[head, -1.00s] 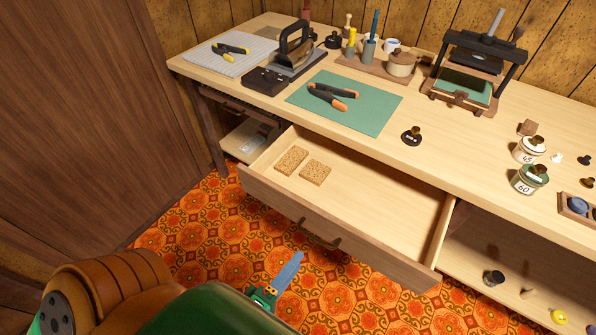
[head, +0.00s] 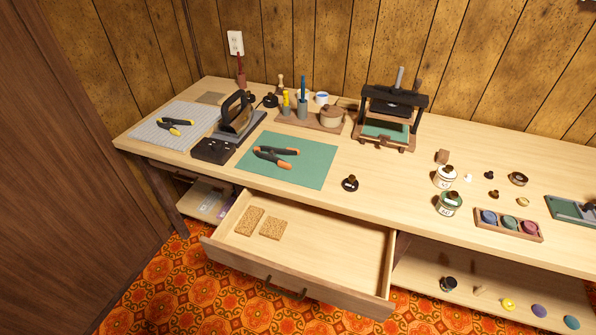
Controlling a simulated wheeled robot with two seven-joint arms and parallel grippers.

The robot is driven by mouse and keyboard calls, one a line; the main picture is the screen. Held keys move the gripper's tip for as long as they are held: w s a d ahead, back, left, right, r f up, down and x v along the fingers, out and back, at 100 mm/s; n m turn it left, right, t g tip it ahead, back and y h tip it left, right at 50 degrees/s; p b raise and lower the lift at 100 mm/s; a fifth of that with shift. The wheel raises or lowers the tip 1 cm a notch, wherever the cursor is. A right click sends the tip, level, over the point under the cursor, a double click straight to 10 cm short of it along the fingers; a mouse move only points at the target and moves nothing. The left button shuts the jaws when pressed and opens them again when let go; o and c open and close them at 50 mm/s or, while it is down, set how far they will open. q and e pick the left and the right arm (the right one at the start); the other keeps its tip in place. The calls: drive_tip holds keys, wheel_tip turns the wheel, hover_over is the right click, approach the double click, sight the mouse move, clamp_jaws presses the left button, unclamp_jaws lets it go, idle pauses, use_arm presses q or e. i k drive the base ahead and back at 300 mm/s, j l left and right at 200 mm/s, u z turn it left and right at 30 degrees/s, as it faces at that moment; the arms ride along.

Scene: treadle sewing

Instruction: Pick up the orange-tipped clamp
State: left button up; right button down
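The orange-tipped clamp (head: 275,156) is black with orange tips and lies flat on the green mat (head: 312,168) on the bench top. A second clamp (head: 176,126), black and yellow, lies on the grey gridded mat (head: 150,132) at the left end of the bench. Neither of my grippers shows in the head view now, and nothing touches the orange-tipped clamp.
An open drawer (head: 340,245) with two cork pieces (head: 272,229) juts out below the green mat. A black iron-like tool (head: 238,116) and a dark box (head: 213,151) stand left of the mat. A black press (head: 390,115), jars (head: 445,176) and a stamp (head: 350,183) stand to the right.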

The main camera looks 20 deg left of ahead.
sight(270, 156)
drive_tip(key=u, duration=0.75)
